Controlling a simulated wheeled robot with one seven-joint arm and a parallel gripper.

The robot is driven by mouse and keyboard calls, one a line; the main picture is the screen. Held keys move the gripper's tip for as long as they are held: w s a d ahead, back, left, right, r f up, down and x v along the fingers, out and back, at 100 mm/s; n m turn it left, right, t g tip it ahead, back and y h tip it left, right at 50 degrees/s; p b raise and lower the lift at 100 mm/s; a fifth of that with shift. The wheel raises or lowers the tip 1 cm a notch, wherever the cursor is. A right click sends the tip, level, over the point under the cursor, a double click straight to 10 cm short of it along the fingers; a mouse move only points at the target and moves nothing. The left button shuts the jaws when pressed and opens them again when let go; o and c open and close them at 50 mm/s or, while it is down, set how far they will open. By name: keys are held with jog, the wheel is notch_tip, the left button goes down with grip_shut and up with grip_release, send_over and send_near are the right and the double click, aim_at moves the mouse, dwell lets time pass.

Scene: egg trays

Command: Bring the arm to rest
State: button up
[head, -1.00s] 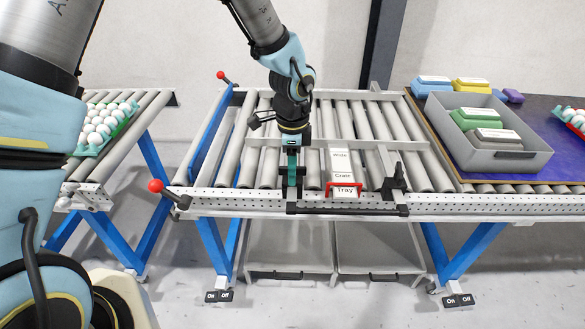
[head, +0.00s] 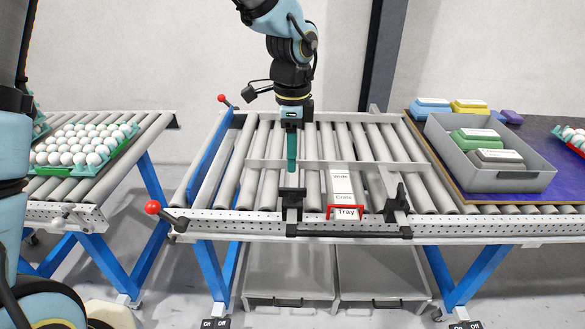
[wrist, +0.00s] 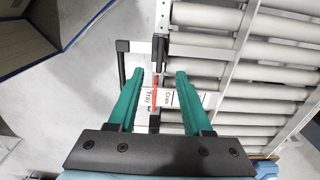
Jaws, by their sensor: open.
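My gripper (head: 291,165) hangs over the middle roller conveyor (head: 237,170), pointing down near its front rail. In the wrist view its two green fingers (wrist: 155,95) are apart with nothing held between them. Below and beyond them is the red-framed label slider (head: 345,212), with cards reading "Wide", "Crate" and "Tray". It also shows in the wrist view (wrist: 155,92), seen between the fingers. My arm comes down from the top of the head view; its upper links are cut off there.
An egg tray (head: 117,155) with several white eggs sits on the left conveyor. A grey crate (head: 500,180) with green and grey boxes stands on the right table. Red-knobbed levers (head: 153,207) stick out at the middle conveyor's left end. Black brackets (head: 396,200) stand on its front rail.

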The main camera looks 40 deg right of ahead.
jog(key=shift+r, duration=0.15)
dwell(0.4)
jog(key=w+a+n, duration=0.5)
jog(key=a, duration=0.4)
jog(key=w+a+n, duration=0.5)
jog(key=w+a, duration=0.1)
jog(key=a, duration=0.3)
jog(key=s+a+r+n+t, duration=0.1)
jog(key=a+n, duration=1.4)
jog(key=a, duration=0.7)
jog(key=shift+s+a+r+t, duration=0.25)
jog(key=shift+s+a+t, duration=0.05)
jog(key=shift+s, duration=0.1)
